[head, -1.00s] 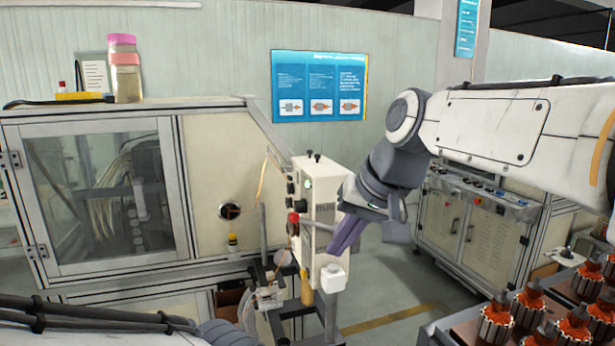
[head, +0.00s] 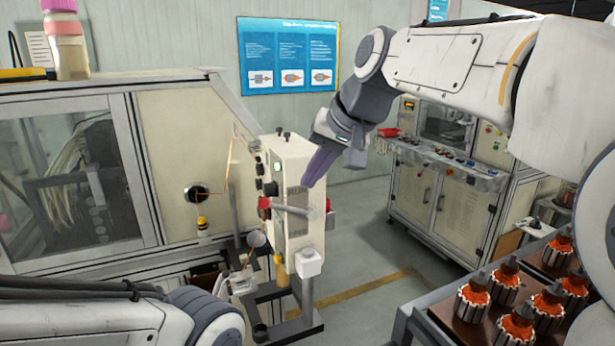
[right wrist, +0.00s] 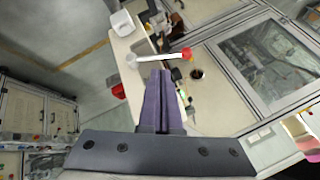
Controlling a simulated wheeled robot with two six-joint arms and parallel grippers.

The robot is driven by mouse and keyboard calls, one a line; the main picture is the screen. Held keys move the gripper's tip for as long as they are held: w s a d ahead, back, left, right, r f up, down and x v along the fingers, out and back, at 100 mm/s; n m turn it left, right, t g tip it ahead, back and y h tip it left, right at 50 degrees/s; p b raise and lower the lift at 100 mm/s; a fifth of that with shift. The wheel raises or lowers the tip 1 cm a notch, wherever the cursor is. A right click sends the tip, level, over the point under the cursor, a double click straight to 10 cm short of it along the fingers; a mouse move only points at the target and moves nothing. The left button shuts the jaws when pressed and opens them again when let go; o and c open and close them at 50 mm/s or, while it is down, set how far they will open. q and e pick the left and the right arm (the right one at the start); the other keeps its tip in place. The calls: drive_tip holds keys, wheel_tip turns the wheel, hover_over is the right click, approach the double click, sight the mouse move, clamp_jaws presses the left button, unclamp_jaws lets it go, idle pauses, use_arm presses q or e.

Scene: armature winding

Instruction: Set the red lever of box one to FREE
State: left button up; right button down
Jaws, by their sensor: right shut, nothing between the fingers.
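A cream control box (head: 285,165) stands on a post in the middle of the head view. Its grey lever (head: 290,209) lies across the front face, with the red knob (head: 264,203) at the left end. The right wrist view shows the lever (right wrist: 157,57) and its red knob (right wrist: 187,53) beyond the fingertips. My right gripper (head: 312,182) is shut and empty at the box's upper right, with its tips above the lever's right end; it also shows in the wrist view (right wrist: 158,76). I cannot tell if it touches the box. My left gripper is out of view.
A large machine cabinet (head: 150,105) with a window stands on the left. A tray of several red-and-copper armatures (head: 490,290) is at the lower right. Another cabinet (head: 440,205) stands behind on the right. Open floor lies between box and cabinet.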

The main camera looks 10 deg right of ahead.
sight(275, 206)
drive_tip(key=w+a+f, duration=0.1)
drive_tip(key=w+a+f+b, duration=0.1)
drive_tip(key=a+f, duration=0.1)
drive_tip(key=w+a+f, duration=0.1)
drive_tip(key=a+f, duration=0.1)
drive_tip(key=shift+w+f+b, duration=0.15)
drive_tip(key=shift+w+b, duration=0.1)
drive_tip(key=shift+b, duration=0.05)
drive_tip(key=shift+w+a+f, duration=0.1)
drive_tip(key=shift+w+a, duration=0.05)
drive_tip(key=shift+a, duration=0.15)
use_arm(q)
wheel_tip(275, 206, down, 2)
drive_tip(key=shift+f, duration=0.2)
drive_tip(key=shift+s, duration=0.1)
